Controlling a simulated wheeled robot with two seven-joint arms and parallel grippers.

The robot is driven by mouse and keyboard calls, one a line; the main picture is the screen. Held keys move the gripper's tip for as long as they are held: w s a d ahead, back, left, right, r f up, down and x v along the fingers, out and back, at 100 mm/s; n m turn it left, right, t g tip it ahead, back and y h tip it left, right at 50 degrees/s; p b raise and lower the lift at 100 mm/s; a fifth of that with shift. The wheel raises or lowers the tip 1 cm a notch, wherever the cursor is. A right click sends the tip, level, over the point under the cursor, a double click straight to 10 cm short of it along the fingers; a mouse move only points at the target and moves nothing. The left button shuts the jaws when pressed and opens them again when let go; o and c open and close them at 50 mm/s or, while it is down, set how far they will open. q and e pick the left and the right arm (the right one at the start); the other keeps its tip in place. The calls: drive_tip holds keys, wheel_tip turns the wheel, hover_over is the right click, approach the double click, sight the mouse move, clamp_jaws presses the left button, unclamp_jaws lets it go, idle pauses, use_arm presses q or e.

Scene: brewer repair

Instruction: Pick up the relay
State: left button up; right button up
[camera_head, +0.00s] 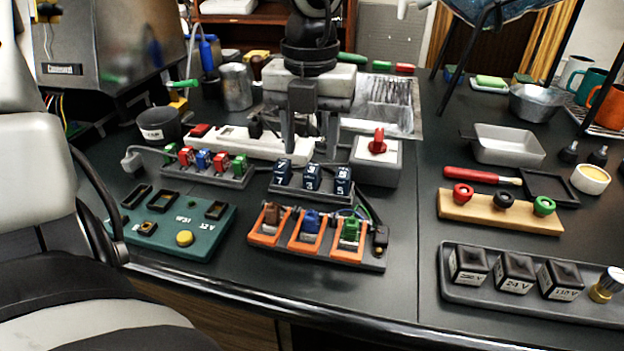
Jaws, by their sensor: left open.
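Three black cubes with printed labels, which look like relays, sit in a row in a dark grey tray (455,288) at the lower right. The left cube (468,265) has a label hard to read, the middle one (514,273) reads 24 V, and the right one (560,280) seems to read 110 V. A green board (165,232) marked 12 V, with dark sockets and a yellow button, lies at the front left. My left gripper (310,150) points down over the middle of the bench, open and empty, behind the blue numbered blocks, well left of the cubes. My right gripper is out of view.
Blue numbered blocks (311,180), a rack with orange frames (306,232) and a grey box with a red knob (377,145) crowd the middle. A wooden strip with coloured knobs (500,212) lies behind the cube tray. Bare bench shows left of that tray.

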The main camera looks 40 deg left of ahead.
sight(311, 169)
use_arm(q)
wheel_tip(311, 169, down, 5)
drive_tip(key=shift+s+d+r, duration=0.1)
clamp_jaws()
idle(0.3)
